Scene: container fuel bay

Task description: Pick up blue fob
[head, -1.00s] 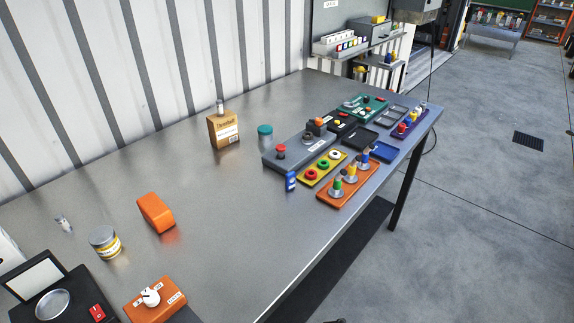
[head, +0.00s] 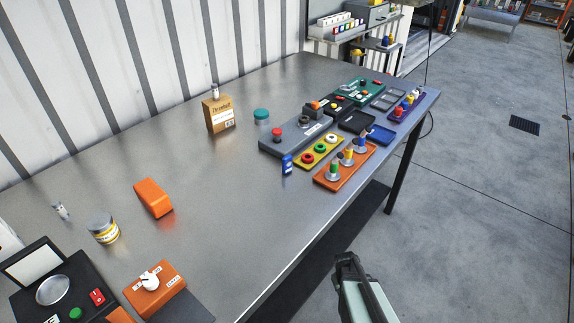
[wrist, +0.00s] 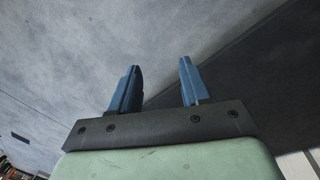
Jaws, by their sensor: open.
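A small blue fob-like piece (head: 287,164) with white marks stands on the metal table (head: 230,220), just in front of the grey panel with a red button and left of the yellow tray. My gripper (head: 346,262) is off the table's front edge, over the floor, apart from the blue piece and nearer the camera. In the wrist view, my gripper (wrist: 159,82) has its two blue fingers spread with nothing between them. The blue piece does not show in the wrist view.
The grey panel (head: 292,137), yellow tray (head: 300,162) and orange peg tray (head: 335,180) crowd around the blue piece. A cardboard box (head: 218,114), teal-lidded jar (head: 261,117) and orange block (head: 153,198) stand to the left. The table's middle front is clear.

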